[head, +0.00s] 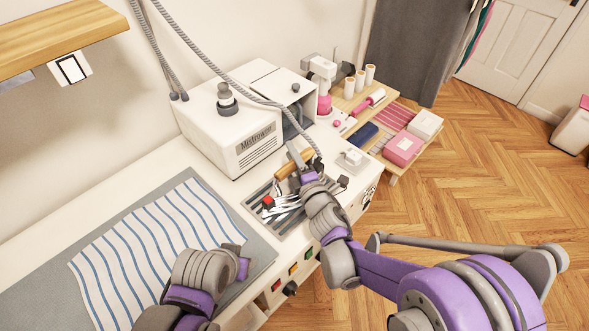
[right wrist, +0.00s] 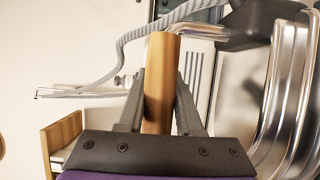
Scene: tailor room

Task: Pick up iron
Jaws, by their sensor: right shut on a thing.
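The iron has a light wooden handle (head: 292,161) and a shiny metal body (right wrist: 285,95). It is at the ribbed grey rest (head: 252,204) set in the white worktop. My right gripper (head: 304,165) is shut on the wooden handle. In the right wrist view the handle (right wrist: 161,85) stands between my two fingers, with the metal body to its right. In the head view my wrist hides part of the iron, and I cannot tell whether it touches the rest. My left arm is at the bottom left, and its fingers do not show.
A white steam unit (head: 232,125) stands behind the rest, and a grey hose (head: 225,77) hangs across it. A striped cloth (head: 150,245) lies on a grey mat to the left. A side table with boxes (head: 403,148) and spools is at the right.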

